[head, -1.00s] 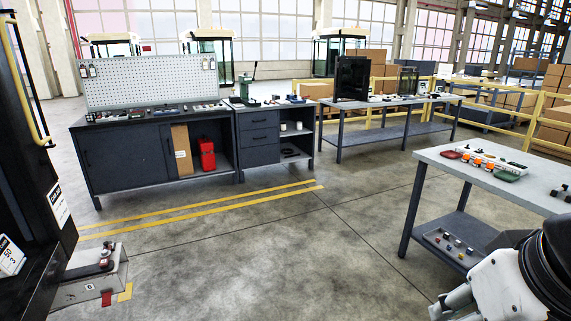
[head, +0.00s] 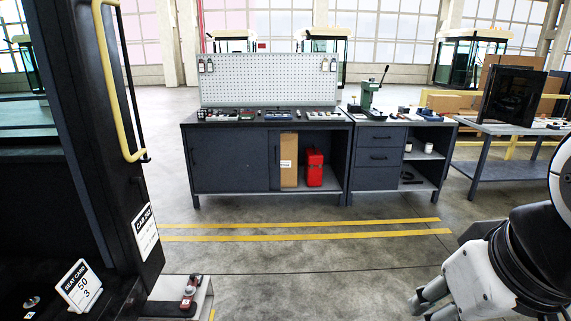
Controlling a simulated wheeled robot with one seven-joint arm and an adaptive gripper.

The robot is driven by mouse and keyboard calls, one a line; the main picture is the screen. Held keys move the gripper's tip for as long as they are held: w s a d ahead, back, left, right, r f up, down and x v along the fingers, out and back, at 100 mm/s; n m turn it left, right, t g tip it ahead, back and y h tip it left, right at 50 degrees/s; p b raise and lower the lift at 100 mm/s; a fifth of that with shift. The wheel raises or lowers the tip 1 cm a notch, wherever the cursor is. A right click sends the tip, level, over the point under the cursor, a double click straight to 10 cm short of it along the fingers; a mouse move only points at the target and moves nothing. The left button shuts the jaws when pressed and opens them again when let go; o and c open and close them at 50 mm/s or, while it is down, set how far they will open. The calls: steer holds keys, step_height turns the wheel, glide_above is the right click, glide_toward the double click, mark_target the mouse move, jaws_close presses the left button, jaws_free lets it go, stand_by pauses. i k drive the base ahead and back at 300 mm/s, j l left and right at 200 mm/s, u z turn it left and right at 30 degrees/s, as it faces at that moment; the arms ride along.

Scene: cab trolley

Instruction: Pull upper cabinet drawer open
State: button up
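The dark grey drawer cabinet (head: 397,188) stands across the floor, right of the workbench. Its upper drawer (head: 381,137) looks shut, with a dark handle on its front. A second drawer (head: 379,157) sits below it and also looks shut. My gripper (head: 425,306) shows at the lower right, with grey fingers pointing left and down. It is far from the cabinet and touches nothing that I can see. Its fingers look apart, with nothing visible between them.
The workbench (head: 235,161) with pegboard stands left of the cabinet; a red canister (head: 314,167) sits on its shelf. A black cab with a yellow handrail (head: 122,90) blocks the left. A table (head: 470,165) stands right. The floor (head: 330,258) ahead, with yellow lines, is open.

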mark_target(374, 131)
steer(key=i+z, duration=0.15)
steer(key=i, duration=0.45)
steer(key=i+z, duration=0.2)
steer(key=i, duration=0.45)
steer(key=i+j+z, duration=0.15)
steer(key=i, duration=0.45)
steer(key=i+z, duration=0.15)
steer(key=i, duration=0.85)
steer(key=i+z, duration=0.15)
steer(key=i, duration=0.85)
steer(key=i+u, duration=0.1)
steer(key=i, duration=0.6)
steer(key=i+l+u, duration=0.1)
steer(key=i, duration=0.6)
